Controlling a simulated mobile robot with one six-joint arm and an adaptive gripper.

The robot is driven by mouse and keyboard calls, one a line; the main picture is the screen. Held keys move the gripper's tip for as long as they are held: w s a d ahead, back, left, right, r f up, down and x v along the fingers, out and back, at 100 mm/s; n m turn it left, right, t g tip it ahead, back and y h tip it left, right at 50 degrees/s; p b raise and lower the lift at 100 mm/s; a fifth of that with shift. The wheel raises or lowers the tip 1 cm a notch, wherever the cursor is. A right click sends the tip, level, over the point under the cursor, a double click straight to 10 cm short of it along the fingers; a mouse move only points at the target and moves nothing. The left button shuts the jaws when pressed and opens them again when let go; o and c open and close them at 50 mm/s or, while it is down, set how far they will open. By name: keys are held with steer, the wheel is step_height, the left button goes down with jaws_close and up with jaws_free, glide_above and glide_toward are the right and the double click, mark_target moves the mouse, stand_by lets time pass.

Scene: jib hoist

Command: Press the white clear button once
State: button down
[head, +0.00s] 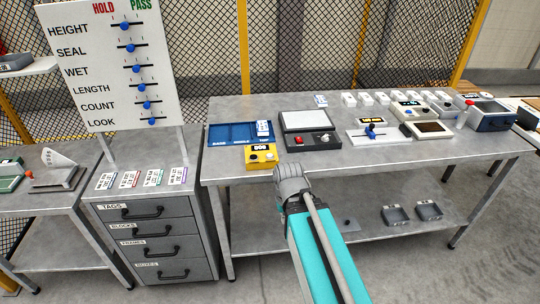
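A small yellow box (261,156) with a dark number display sits at the front edge of the grey bench, left of its middle. It has small round buttons below the display; one looks pale, but they are too small to read any label. I cannot tell for sure which button is the white clear button. My gripper (290,178) is at the end of my turquoise arm, just right of and below the yellow box in the picture, apart from it. Its fingers are seen from behind, so whether they are open or shut is hidden.
A blue tray (228,134) and a black-based device with a grey plate (306,121) stand behind the yellow box. More devices line the bench to the right. A drawer cabinet (150,217) stands left, below a HOLD/PASS slider board (95,60).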

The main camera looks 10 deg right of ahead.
stand_by(0.6)
step_height(320, 180, up, 14)
steer(key=m+t+y+p, duration=0.3)
steer(key=t+y+p, duration=0.2)
steer(key=t+p, duration=0.3)
glide_above(270, 155)
steer(key=shift+s, duration=0.15)
steer(key=shift+f, duration=0.2)
step_height(270, 155, down, 8)
steer(key=b, duration=0.8)
steer(key=shift+f, duration=0.25)
steer(key=shift+f+b, duration=0.2)
steer(key=shift+b, duration=0.25)
steer(key=shift+f, duration=0.25)
